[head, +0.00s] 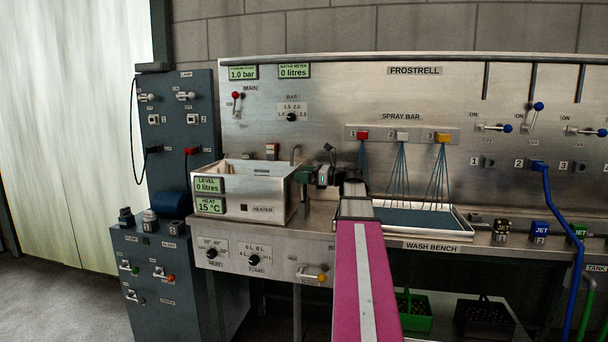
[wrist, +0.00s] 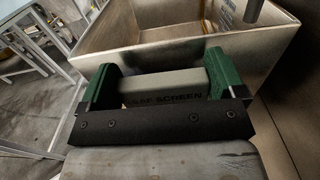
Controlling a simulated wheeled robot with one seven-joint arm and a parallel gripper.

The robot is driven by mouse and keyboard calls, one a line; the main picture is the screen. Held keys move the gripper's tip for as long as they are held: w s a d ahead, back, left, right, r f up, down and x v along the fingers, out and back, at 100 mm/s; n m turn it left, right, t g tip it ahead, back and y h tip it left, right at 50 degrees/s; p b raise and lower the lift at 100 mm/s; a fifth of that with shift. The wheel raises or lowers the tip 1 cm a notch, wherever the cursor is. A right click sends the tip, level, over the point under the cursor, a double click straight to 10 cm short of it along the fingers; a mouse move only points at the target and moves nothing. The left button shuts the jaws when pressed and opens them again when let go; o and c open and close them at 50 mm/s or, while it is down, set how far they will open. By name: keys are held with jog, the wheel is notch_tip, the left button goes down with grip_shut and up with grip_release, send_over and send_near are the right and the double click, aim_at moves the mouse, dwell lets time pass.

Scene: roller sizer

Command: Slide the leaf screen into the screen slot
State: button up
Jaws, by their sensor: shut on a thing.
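My gripper (head: 313,176) is at the right end of the steel tank (head: 258,206) in the head view. In the wrist view my gripper (wrist: 158,72) has its green fingers shut on the two ends of a grey bar, the leaf screen (wrist: 165,88), with SCREEN readable on it. The bar lies across the gap between the fingers, close to the tank's near wall (wrist: 150,52). Whether it touches the wall I cannot tell. Any part of the screen below the bar is hidden by my gripper. I cannot pick out the screen slot.
The wash bench tray (head: 425,236) lies to the right of my gripper. A thin upright pipe (head: 295,153) stands at the tank's back. A grey switch cabinet (head: 150,270) stands left. Green (head: 413,312) and black (head: 487,315) crates sit below the bench.

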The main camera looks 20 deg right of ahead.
aim_at(305, 191)
jog(key=shift+f, duration=3.1)
jog(key=o, duration=0.7)
jog(key=v, duration=1)
jog(key=shift+s+d, duration=0.25)
jog(key=shift+d, duration=0.05)
